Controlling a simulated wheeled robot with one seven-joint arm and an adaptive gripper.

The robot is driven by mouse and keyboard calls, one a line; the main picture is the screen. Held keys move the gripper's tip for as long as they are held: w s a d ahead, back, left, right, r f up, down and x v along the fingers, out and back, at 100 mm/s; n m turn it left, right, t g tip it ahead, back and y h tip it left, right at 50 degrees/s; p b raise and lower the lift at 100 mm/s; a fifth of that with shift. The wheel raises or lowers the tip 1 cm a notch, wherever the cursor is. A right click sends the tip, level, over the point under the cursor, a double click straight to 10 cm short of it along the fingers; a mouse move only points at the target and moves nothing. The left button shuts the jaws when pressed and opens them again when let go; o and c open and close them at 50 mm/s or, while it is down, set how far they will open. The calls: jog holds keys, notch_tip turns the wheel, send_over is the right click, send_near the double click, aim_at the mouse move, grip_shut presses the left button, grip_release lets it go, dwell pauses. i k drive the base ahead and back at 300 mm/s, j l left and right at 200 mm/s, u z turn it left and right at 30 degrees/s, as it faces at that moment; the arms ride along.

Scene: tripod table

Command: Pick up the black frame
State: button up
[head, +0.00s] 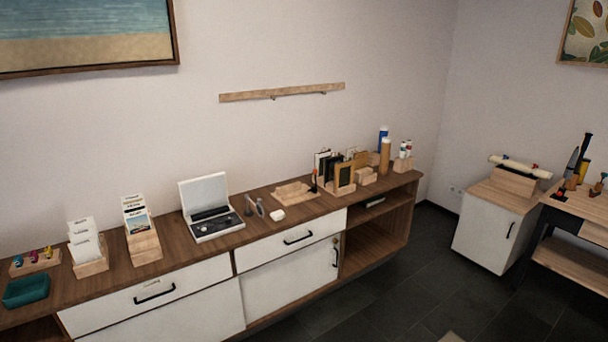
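A group of upright frames and boards stands in a wooden rack toward the right end of the long sideboard. A dark-edged frame (321,160) shows at the left of this group; it may be the black frame. A dark panel with a wooden border (344,176) stands in front of it. The frames overlap, and their lower parts are partly hidden, so I cannot tell for certain which is the black frame. My gripper is not in view.
The sideboard (95,285) runs along the wall. An open white case (209,208), card holders (144,246) and a teal tray (26,291) stand to the left. Tall bottles (385,157) are right of the frames. Dark floor (400,290) is clear before a white cabinet (487,236).

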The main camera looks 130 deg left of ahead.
aim_at(329, 162)
jog(key=u, duration=4.05)
jog(key=i, duration=0.7)
jog(key=i+j+z, duration=0.1)
jog(key=i, duration=0.6)
jog(key=i+j, duration=0.15)
jog(key=i, duration=0.5)
jog(key=i+j+z, duration=0.1)
jog(key=i, duration=1.4)
jog(key=i+j+z, duration=0.15)
jog(key=i, duration=0.65)
jog(key=i+l, duration=0.15)
